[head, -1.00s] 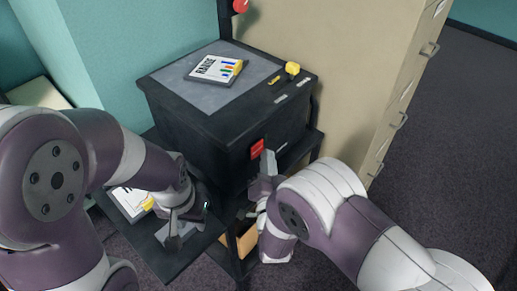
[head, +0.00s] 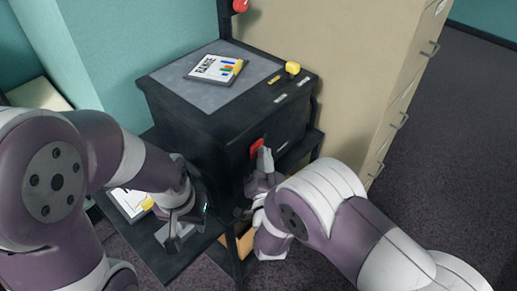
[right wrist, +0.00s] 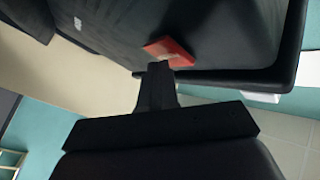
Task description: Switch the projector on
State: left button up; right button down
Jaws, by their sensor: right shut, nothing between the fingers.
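The projector (head: 190,128) is a dark box with a grey glass top, standing on a black stand. Its red switch (head: 257,146) is on the front face near the lower edge, partly hidden behind my right gripper. My right gripper (head: 265,158) is shut and empty, with its tips at the switch. In the right wrist view the shut tips (right wrist: 160,68) overlap the edge of the red switch (right wrist: 172,50); whether they touch it I cannot tell. My left gripper (head: 175,232) is low over the stand's side shelf, left of the projector; its jaw opening is unclear.
A printed card (head: 214,68) lies on the glass top. A side shelf (head: 150,246) holds another printed sheet (head: 130,202). A beige filing cabinet (head: 345,75) stands close behind, to the right.

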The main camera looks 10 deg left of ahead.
jog(key=shift+a, duration=0.1)
dwell(0.3)
jog(key=shift+s+d, duration=0.3)
jog(key=shift+d, duration=0.25)
jog(key=s+d, duration=0.1)
jog(key=d, duration=0.1)
jog(key=s+d+p, duration=0.1)
jog(key=s+d, duration=0.1)
jog(key=shift+s+d, duration=0.3)
jog(key=shift+d, duration=0.1)
